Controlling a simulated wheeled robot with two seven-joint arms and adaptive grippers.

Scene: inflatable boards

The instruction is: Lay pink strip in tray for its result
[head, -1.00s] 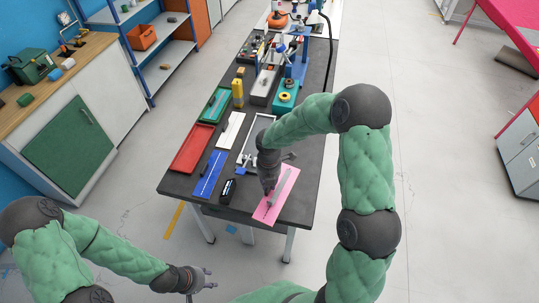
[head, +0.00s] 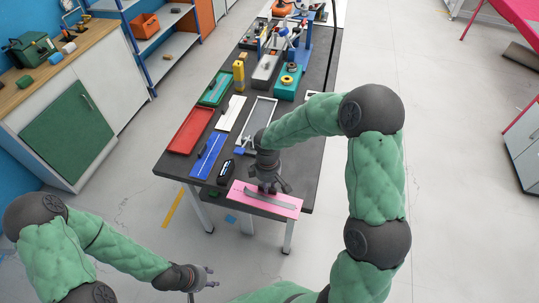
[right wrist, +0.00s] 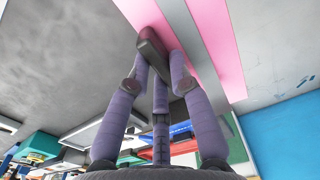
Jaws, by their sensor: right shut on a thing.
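The pink strip (head: 238,197) is a flat pink board with a grey band along it. It lies across the table's near right corner in the head view, reaching past the front edge; I cannot tell whether it touches the table. My right gripper (head: 273,187) is over its middle, shut on the strip's dark grip block. The right wrist view shows the fingers (right wrist: 155,62) closed on that block, with the pink strip (right wrist: 215,40) beyond. A pale-rimmed grey tray (head: 272,108) lies behind my right gripper, partly hidden by my arm. My left gripper (head: 207,279) is open and empty, off the table.
A red tray (head: 182,146), a green tray (head: 205,101), a white strip (head: 231,113) and a blue strip (head: 207,160) lie on the left of the dark table (head: 172,165). A small black device (head: 225,170) stands near the front. A teal block (head: 288,83) stands farther back.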

